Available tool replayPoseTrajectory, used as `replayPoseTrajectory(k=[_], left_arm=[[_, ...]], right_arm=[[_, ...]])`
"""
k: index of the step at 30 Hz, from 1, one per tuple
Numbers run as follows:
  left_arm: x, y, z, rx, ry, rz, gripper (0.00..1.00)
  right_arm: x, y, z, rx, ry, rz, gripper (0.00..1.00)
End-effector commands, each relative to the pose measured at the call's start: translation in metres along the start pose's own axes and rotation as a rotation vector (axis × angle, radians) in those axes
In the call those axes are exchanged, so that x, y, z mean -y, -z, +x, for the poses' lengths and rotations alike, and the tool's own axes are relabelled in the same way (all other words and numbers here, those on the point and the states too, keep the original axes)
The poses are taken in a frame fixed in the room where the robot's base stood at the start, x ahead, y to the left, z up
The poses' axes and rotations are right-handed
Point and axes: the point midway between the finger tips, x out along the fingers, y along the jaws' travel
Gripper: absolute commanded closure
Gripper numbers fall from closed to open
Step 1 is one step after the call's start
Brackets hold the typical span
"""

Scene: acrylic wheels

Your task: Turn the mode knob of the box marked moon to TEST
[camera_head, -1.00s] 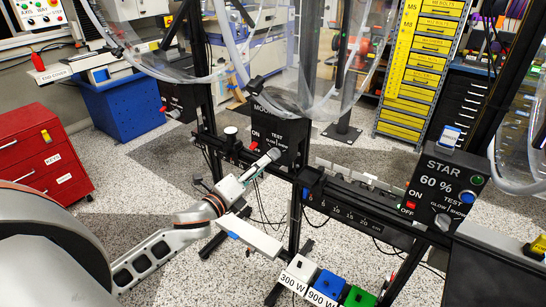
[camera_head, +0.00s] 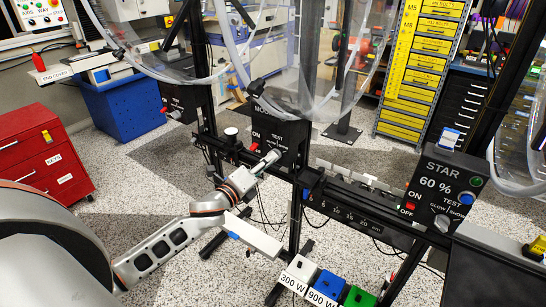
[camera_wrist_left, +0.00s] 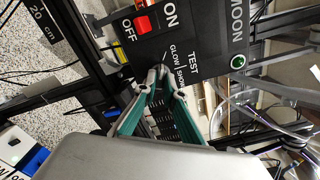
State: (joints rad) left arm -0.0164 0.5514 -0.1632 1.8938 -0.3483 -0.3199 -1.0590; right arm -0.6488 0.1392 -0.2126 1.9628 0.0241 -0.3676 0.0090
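The black box marked MOON (camera_head: 289,112) hangs on the frame in the middle of the head view, its name partly hidden by a clear tube. In the left wrist view the MOON box (camera_wrist_left: 205,35) shows sideways lettering, a red ON/OFF switch (camera_wrist_left: 142,24), a green light (camera_wrist_left: 238,62) and the words TEST, GLOW and SHOW. My left gripper (camera_head: 274,154) reaches its front. In the left wrist view its fingertips (camera_wrist_left: 159,74) are close together beside the GLOW and SHOW words, apparently around the mode knob. They hide the knob, so its pointer cannot be read. My right gripper is out of view.
A similar box marked STAR (camera_head: 447,182) stands at the right, showing 60 %. A rail with a scale (camera_head: 350,215) runs below. Blue (camera_head: 327,284) and green (camera_head: 358,297) blocks sit at the bottom. Clear tubes and black posts surround the MOON box.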

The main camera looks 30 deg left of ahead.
Motion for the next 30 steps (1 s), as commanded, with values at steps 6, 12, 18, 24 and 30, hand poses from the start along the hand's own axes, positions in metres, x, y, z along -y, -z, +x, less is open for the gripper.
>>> replayPoseTrajectory(k=[6, 12, 18, 24, 30], left_arm=[[0.001, -0.001, 0.000, -0.001, 0.000, 0.136, 1.00], [0.001, 0.000, 0.000, -0.001, 0.000, 0.382, 1.00], [0.000, 0.000, 0.000, -0.001, 0.000, 0.404, 1.00], [0.001, -0.001, 0.000, -0.001, 0.000, 0.477, 1.00], [0.002, -0.001, 0.000, -0.001, 0.001, 0.728, 1.00]], right_arm=[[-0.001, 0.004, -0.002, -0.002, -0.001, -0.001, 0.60], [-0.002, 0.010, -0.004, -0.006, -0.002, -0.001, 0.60], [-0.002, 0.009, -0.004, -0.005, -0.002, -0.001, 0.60], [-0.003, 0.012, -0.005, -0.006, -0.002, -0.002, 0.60], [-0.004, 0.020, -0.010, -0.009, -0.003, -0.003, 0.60]])
